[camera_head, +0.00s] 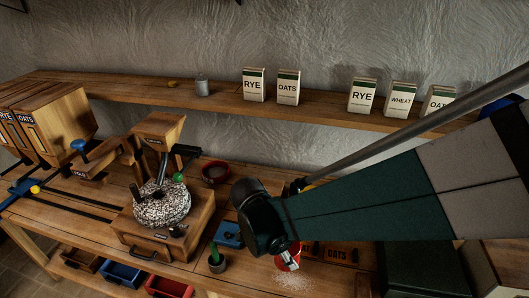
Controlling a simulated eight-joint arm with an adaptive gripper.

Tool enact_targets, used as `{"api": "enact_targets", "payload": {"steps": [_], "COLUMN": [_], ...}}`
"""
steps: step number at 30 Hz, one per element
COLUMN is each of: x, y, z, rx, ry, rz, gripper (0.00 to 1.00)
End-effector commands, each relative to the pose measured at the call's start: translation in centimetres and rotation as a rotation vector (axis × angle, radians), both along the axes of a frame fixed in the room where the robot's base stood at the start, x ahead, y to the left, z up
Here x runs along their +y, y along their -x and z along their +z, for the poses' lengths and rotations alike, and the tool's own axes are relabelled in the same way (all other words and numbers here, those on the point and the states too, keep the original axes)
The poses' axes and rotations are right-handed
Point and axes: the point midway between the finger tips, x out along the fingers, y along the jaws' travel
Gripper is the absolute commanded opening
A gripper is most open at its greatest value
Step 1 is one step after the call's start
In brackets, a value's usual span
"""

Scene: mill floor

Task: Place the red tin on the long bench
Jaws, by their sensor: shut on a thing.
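The red tin (288,262) shows below the dark end of my arm, red with a pale patch on its front. My gripper (284,248) is shut on it; the arm's wrist hides the fingers and the tin's upper part. The tin is over the front part of the long wooden bench (75,213). I cannot tell whether its bottom touches the bench top. A patch of pale grains lies on the wood just below the tin.
A stone mill (161,203) stands left of my gripper. A small pot (217,262), a blue block (228,234) and a dark red bowl (215,171) are nearby. The back shelf (130,92) holds RYE, OATS and WHEAT packets. Wooden bins (50,125) stand far left.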

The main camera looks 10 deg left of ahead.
Motion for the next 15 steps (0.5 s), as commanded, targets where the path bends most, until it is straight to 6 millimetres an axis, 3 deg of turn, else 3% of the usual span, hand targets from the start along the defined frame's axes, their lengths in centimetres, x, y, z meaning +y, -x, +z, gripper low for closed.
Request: {"api": "enact_targets", "payload": {"steps": [8,15], "x": [0.0,0.0], "y": [-0.1,-0.1], "z": [-0.8,-3.4], "rx": [0.0,0.0], "ry": [0.0,0.0], "rz": [0.0,0.0], "gripper": [0.33,0.33]}}
